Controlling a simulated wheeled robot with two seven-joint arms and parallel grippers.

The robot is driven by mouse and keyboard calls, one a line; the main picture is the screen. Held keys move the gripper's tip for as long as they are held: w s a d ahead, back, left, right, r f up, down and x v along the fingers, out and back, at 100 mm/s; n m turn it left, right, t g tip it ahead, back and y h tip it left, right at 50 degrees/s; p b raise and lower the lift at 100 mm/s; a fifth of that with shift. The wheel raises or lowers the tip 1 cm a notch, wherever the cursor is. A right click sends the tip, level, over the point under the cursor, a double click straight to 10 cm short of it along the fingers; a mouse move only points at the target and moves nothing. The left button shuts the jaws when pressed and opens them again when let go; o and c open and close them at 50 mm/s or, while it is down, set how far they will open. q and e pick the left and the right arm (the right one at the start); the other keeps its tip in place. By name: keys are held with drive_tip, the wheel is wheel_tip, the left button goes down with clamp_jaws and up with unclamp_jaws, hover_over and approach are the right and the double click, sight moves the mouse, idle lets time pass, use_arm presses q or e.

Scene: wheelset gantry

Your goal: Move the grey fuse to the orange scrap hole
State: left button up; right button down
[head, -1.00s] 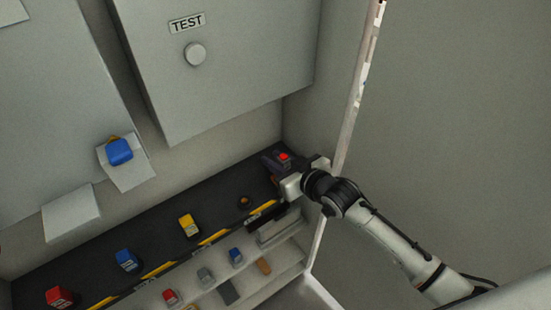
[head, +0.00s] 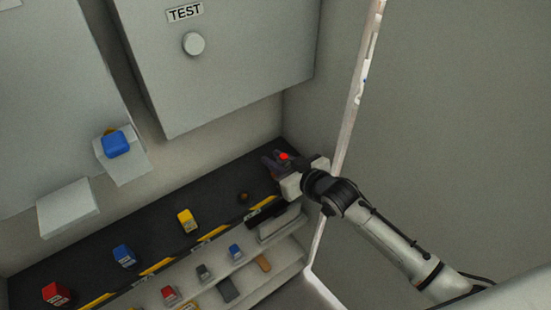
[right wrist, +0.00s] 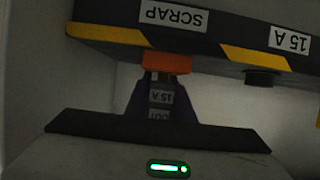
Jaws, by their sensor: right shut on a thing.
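My right gripper (head: 278,163) is at the right end of the black shelf. The orange scrap hole (right wrist: 166,63) is at the shelf's end by the SCRAP label. The fuse's end is in line with the orange collar and close to it; I cannot tell whether it touches or is inside. In the head view the gripper hides the fuse and the hole. My left gripper is not in view.
The black shelf (head: 90,250) bears a yellow fuse (head: 187,221), a blue fuse (head: 124,256) and a red fuse (head: 56,294). A dark 15 A hole (head: 243,197) is left of the gripper. A lower rack holds several fuses. A pale door edge (head: 352,110) stands close behind my arm.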

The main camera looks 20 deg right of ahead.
drive_tip(key=shift+f, duration=0.5)
drive_tip(key=c, duration=1.5)
unclamp_jaws()
drive_tip(key=shift+r, duration=0.1)
drive_tip(key=shift+o, duration=0.2)
drive_tip(key=v, duration=1)
drive_tip(key=shift+s+r, duration=0.1)
drive_tip(key=shift+s, duration=0.05)
drive_tip(key=s+a+f+m+g+h, duration=0.1)
drive_tip(key=s+f+g, duration=0.3)
drive_tip(key=s+f, duration=1.3)
drive_tip(key=s+m+h, duration=0.1)
drive_tip(key=s, duration=0.2)
drive_tip(key=shift+s, duration=0.4)
